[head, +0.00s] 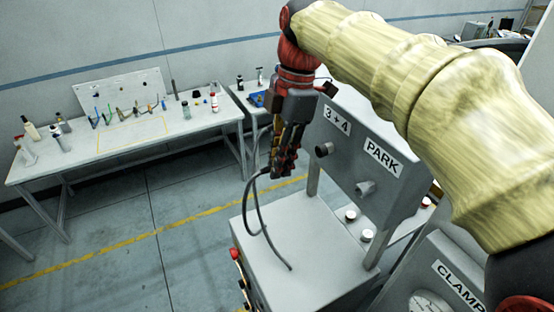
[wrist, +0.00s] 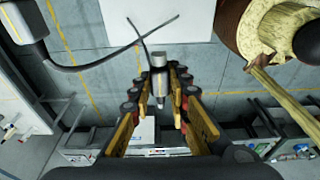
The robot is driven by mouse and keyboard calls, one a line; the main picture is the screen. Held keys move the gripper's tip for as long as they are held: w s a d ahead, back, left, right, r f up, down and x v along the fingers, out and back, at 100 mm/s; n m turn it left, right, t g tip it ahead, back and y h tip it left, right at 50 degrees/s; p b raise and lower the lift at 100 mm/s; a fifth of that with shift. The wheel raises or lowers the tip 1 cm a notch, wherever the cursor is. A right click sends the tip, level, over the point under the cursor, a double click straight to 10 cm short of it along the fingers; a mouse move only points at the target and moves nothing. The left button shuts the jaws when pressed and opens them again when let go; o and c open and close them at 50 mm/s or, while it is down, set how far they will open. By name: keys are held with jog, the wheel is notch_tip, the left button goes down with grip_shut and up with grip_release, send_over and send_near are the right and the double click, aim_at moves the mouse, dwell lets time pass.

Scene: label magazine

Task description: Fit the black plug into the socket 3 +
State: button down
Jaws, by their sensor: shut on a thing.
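My gripper (head: 277,172) points down, left of the grey upright panel (head: 349,176) and above the grey box top. A dark cable (head: 260,213) runs from the plug and loops down to the box top. The panel bears a label reading "3 + 4" (head: 337,121), with a dark round socket (head: 323,149) below it. A "PARK" label (head: 382,157) has a light grey socket (head: 365,189) below it. The plug is apart from both sockets.
The grey box top (head: 315,262) is mostly clear. Small white-topped round things (head: 367,235) stand behind the panel. A "CLAMP" unit (head: 450,277) is at lower right. A white workbench (head: 75,158) with bottles and tools stands at the back left. Open floor lies between.

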jog(key=shift+w+d+p, duration=0.1)
jog(key=shift+w+d, duration=0.25)
jog(key=shift+d, duration=0.5)
jog(key=shift+w+d+p, duration=0.15)
jog(key=shift+w+d, duration=0.2)
jog(key=shift+d, duration=0.5)
jog(key=shift+w+d+p, duration=0.1)
jog(key=shift+w+d, duration=0.25)
jog(key=shift+d, duration=0.5)
jog(key=shift+w+d+p, duration=0.2)
jog(key=shift+w+d, duration=0.05)
jog(key=shift+d, duration=0.3)
jog(key=shift+w+d+p, duration=0.2)
jog(key=shift+d, duration=0.35)
jog(key=c, duration=1.6)
grip_release()
jog(key=shift+d, duration=0.15)
jog(key=r, duration=0.4)
jog(key=d+r, duration=0.1)
jog(key=r, duration=0.3)
jog(key=w+d+r, duration=0.1)
jog(key=r, duration=0.3)
jog(key=shift+f, duration=0.15)
